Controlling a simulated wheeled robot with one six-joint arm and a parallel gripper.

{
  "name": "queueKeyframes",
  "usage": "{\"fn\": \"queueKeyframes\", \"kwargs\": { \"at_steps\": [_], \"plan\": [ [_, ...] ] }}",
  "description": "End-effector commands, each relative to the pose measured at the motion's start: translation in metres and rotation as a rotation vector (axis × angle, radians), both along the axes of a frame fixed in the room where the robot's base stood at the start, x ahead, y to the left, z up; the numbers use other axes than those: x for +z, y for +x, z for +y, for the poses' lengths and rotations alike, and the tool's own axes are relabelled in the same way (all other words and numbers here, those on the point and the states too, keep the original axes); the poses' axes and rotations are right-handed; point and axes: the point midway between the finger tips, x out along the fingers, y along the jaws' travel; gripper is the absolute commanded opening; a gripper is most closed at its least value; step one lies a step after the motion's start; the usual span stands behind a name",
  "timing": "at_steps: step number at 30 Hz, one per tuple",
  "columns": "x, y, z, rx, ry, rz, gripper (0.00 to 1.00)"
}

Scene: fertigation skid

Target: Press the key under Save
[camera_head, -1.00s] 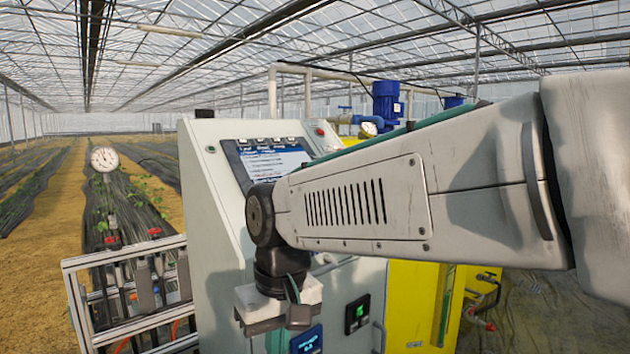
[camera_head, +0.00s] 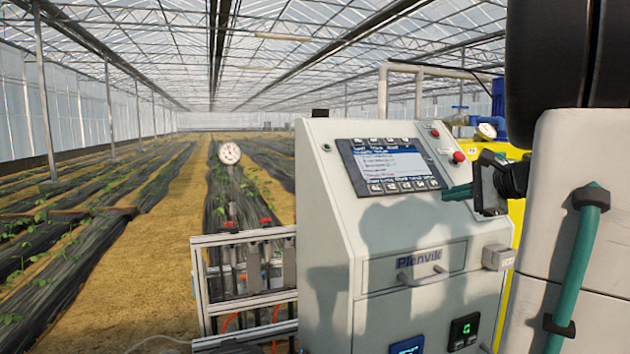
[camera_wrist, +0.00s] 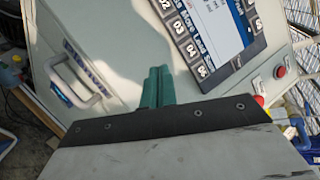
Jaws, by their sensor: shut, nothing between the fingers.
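The control panel screen (camera_head: 392,163) is set in the sloped top of a pale cabinet, with a row of keys (camera_head: 391,187) along its lower edge. In the wrist view the screen (camera_wrist: 216,22) is cut off at the top, with numbered keys (camera_wrist: 185,49) along its edge.
A red button (camera_head: 458,157) sits right of the screen. A drawer with a handle (camera_head: 422,277) and a small grey box (camera_head: 497,257) are below. Planted rows with open paths lie beyond.

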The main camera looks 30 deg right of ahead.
Motion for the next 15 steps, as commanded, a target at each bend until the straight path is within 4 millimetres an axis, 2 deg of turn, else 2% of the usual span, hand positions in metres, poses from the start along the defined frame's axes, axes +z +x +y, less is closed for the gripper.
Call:
{"fn": "queueKeyframes", "kwargs": {
  "at_steps": [1, 3, 9, 12, 15],
  "plan": [
    [0.013, -0.003, -0.019, -0.051, 0.027, -0.058, 0.00],
    [0.034, -0.002, -0.036, -0.102, 0.059, -0.140, 0.00],
    [0.081, 0.006, -0.052, -0.161, 0.119, -0.304, 0.00],
    [0.090, 0.006, -0.054, -0.176, 0.146, -0.341, 0.00],
    [0.091, 0.006, -0.054, -0.180, 0.162, -0.345, 0.00]
  ]
}}
